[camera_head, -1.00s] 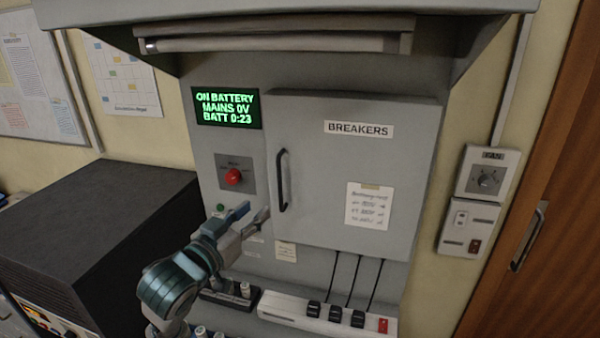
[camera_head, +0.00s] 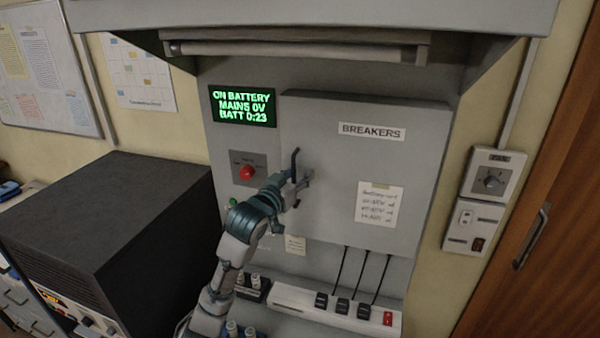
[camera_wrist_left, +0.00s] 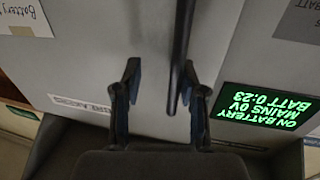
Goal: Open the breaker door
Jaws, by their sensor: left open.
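The grey breaker door (camera_head: 332,215), labelled BREAKERS, is shut in the head view. Its dark upright handle (camera_head: 294,160) is near the door's left edge, partly hidden by my gripper. My right gripper is out of view.
Left of the door are a green-lit display (camera_head: 243,106) and a red button (camera_head: 247,172). Below is a white power strip (camera_head: 290,296) with black plugs. A dark cabinet (camera_head: 110,210) stands left; a wall switch box (camera_head: 488,175) and wooden door (camera_head: 555,225) are right.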

